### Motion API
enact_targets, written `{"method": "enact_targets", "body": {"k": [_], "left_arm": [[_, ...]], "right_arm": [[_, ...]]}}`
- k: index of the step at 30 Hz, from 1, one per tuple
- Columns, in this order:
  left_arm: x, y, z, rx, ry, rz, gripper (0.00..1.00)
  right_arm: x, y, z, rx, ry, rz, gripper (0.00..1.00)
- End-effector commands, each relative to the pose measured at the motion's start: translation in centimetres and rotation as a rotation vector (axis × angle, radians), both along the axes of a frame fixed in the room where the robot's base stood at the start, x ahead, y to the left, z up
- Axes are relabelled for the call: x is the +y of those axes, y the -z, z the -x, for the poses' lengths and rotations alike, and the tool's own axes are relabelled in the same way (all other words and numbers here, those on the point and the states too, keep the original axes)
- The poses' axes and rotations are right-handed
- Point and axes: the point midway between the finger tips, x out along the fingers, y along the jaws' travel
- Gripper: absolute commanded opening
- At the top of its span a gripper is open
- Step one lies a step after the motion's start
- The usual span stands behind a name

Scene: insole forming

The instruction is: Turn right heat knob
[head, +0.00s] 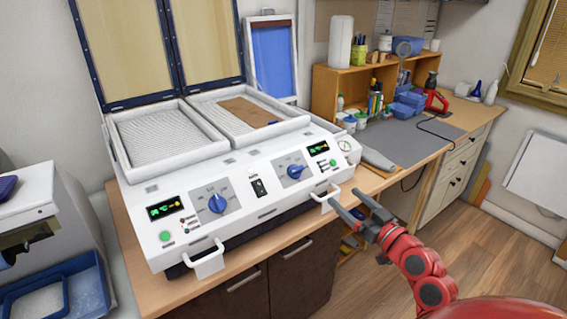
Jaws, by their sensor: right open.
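The white forming machine (240,246) stands on the wooden counter with its two lids raised. The right heat knob (296,171) is blue and sits on a grey dial plate on the sloped front panel, left of the right green display. The left heat knob (217,203) is a similar blue knob. My right gripper (345,200) is open and empty, in front of the machine's right end near the right white handle, to the right of and below the right knob. Its two dark fingers point toward the machine. My left gripper is not in view.
A brown sheet (247,112) lies in the machine's right tray. White handles (205,262) stick out from the front edge. A grey mat (410,140), a wooden shelf (325,92) and a red tool (436,101) are on the counter at right. The floor at right is clear.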

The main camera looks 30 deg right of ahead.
Motion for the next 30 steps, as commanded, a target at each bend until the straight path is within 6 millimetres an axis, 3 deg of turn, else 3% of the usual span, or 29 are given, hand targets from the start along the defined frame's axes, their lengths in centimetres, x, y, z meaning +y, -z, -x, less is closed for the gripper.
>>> {"method": "enact_targets", "body": {"k": [4,8,14,24,30], "left_arm": [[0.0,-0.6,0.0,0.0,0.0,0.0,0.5],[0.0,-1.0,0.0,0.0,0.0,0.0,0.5],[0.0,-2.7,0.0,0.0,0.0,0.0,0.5],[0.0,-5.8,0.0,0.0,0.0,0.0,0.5],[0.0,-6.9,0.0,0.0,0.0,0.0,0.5]], "right_arm": [[1.3,-0.3,0.8,0.046,-0.058,0.048,0.88],[1.6,-0.4,-0.2,0.052,-0.069,0.051,0.88],[2.0,-0.6,-3.9,0.051,-0.07,0.047,0.88],[2.5,-0.8,-11.8,0.047,-0.065,0.047,0.88],[2.7,-0.5,-15.0,0.048,-0.063,0.048,0.88]]}}
